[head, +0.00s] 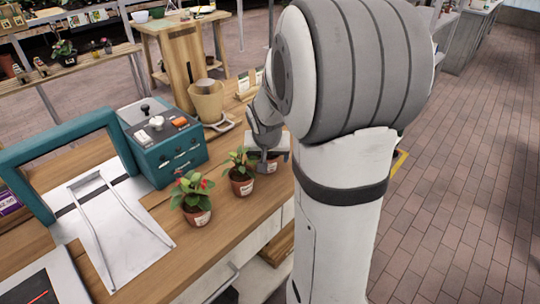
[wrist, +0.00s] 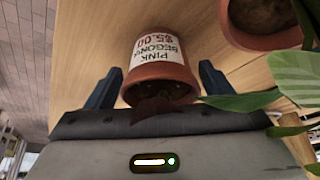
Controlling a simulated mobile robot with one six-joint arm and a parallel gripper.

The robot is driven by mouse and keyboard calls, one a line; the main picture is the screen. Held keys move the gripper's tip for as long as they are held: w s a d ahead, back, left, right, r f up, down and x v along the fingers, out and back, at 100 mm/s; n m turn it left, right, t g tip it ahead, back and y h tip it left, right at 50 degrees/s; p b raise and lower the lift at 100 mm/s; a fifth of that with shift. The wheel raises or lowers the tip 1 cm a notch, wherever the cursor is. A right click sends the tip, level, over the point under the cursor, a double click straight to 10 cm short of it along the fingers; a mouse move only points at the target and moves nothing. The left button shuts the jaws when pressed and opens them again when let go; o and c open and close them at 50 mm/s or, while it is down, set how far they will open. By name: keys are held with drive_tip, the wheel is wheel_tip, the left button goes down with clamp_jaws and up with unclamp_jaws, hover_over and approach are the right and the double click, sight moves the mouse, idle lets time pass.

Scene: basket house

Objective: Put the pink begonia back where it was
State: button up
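The pink begonia is in a terracotta pot (wrist: 178,72) with a white label reading "PINK BEGONIA $5.00", seen upside down in the wrist view. Only a dark reddish leaf (wrist: 158,108) of its plant shows there. In the head view my gripper (head: 266,150) comes down over this pot (head: 270,166) near the counter's right edge. The gripper and arm hide its top. I cannot tell whether its base touches the counter.
A teal register (head: 165,145) and a tan container (head: 207,101) stand behind. Another pot (wrist: 262,18) is close by in the wrist view.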

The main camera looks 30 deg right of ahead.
drive_tip(key=shift+o, duration=0.5)
drive_tip(key=shift+r, duration=0.1)
drive_tip(key=shift+r, duration=0.2)
drive_tip(key=v, duration=1.1)
drive_tip(key=s+a+f+n+g+y, duration=0.1)
drive_tip(key=s+a+f+n, duration=0.1)
drive_tip(key=s+a, duration=0.4)
drive_tip(key=s+a+f+n+y, duration=0.1)
drive_tip(key=s+a+n, duration=0.3)
drive_tip(key=s, duration=0.5)
drive_tip(key=shift+s+a+f+g+p, duration=0.35)
drive_tip(key=shift+a+f+g, duration=0.1)
drive_tip(key=shift+a, duration=0.5)
